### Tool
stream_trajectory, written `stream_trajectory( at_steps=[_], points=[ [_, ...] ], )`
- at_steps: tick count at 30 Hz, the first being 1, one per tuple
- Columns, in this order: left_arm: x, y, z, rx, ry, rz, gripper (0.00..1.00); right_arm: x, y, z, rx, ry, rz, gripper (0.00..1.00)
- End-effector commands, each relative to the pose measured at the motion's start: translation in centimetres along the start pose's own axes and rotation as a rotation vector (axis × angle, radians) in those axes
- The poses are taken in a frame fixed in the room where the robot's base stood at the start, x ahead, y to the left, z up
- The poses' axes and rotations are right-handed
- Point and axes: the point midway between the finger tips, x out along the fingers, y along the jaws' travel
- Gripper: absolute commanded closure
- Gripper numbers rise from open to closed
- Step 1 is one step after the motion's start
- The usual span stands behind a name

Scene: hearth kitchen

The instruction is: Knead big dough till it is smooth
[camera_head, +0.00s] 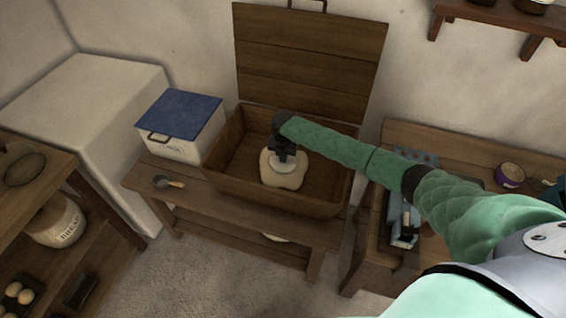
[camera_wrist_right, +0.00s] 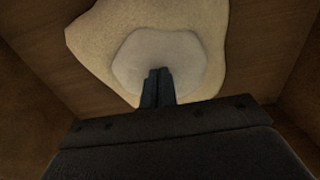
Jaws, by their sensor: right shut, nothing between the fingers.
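The big dough (camera_head: 283,176) is a pale, uneven lump lying in an open wooden trough (camera_head: 229,160). In the right wrist view the dough (camera_wrist_right: 99,45) has an irregular outline, with a lighter rounded patch at its middle. My right gripper (camera_head: 286,157) points down over that patch with its fingers shut and empty. Its fingertips (camera_wrist_right: 159,73) overlap the pale patch, but I cannot tell whether they touch it. My left gripper is not in view.
The trough's hinged lid (camera_head: 308,55) stands open against the wall. A white box with a blue lid (camera_head: 182,114) stands left of the trough. A small scoop (camera_head: 168,182) lies on the bench's front left. A side table with a purple bowl (camera_head: 509,174) is at the right.

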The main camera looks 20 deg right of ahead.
Motion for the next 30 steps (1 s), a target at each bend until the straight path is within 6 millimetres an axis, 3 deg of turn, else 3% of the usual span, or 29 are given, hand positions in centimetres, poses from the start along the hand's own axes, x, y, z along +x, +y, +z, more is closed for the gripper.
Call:
stream_trajectory(
  at_steps=[16,30],
  points=[
    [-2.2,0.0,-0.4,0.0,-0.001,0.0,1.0,-3.0,0.0,0.0,0.0,-0.001,0.001,1.0],
    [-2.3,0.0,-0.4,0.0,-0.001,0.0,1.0,-3.1,0.0,0.0,0.0,0.0,0.0,1.0]
  ],
)
